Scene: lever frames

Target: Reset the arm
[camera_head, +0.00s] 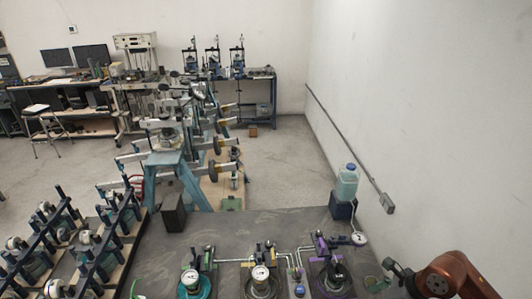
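Neither of my grippers can be made out in the head view. The lever frames stand in a row in the middle of the room, with blue-green legs (180,172) and pale lever arms (133,157) reaching left. Dark round weights (219,168) show on their right side. I cannot tell which arm the task means. A rounded orange-brown part (452,274) with a dark end shows at the lower right edge; I cannot tell whether it is mine.
A grey bench top (260,224) spans the front, with dial gauges (190,277) and pipes near its front edge. A blue-capped bottle (347,182) stands at its right. Dark racks (75,250) fill the lower left. Clear floor (285,160) lies right of the frames.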

